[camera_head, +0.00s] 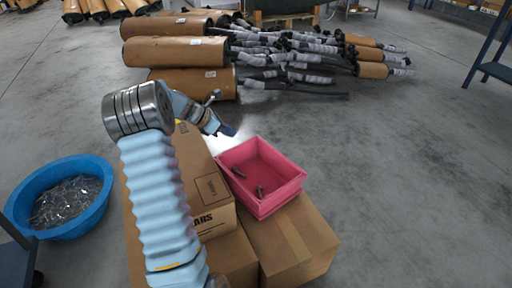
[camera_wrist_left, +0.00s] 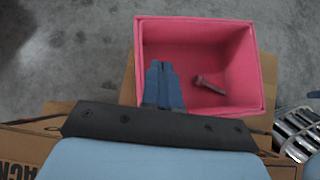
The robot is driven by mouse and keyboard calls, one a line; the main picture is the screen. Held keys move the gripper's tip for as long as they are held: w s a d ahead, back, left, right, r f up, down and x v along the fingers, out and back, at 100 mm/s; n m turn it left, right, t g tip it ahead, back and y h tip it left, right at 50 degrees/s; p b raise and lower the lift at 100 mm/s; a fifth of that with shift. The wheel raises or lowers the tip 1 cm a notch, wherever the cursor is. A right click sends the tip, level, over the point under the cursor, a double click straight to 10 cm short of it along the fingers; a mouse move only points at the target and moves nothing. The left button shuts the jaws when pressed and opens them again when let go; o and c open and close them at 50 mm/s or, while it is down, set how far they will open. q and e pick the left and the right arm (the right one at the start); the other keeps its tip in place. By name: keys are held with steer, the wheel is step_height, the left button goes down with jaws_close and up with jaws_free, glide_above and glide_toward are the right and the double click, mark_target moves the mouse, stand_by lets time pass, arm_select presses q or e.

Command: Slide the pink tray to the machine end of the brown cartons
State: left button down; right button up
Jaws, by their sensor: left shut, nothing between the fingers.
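The pink tray (camera_head: 262,160) sits on top of the brown cartons (camera_head: 289,250), towards their far right part, with a taller carton (camera_head: 213,200) to its left. Two small dark parts (camera_head: 260,191) lie in the tray. My left gripper (camera_head: 229,131) is shut and empty at the tray's far left corner in the head view. In the left wrist view its fingers (camera_wrist_left: 162,84) overlap the left part of the tray (camera_wrist_left: 220,105); whether they touch it I cannot tell. One dark part (camera_wrist_left: 209,85) shows there. My right gripper is not in view.
A blue tub (camera_head: 94,215) with small metal pieces stands on the floor at the left. Wrapped mufflers (camera_head: 175,51) and pipes lie across the back. A blue metal frame (camera_head: 490,68) stands at the far right. The floor right of the cartons is clear.

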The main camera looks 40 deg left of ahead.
arm_select(q)
step_height(320, 180, down, 3)
steer(key=b, duration=0.3)
glide_toward(263, 145)
steer(key=s+f+x, duration=0.1)
steer(key=x, duration=0.4)
steer(key=shift+w+d+r, duration=0.15)
steer(key=shift+w+r, duration=0.1)
steer(key=shift+w, duration=0.5)
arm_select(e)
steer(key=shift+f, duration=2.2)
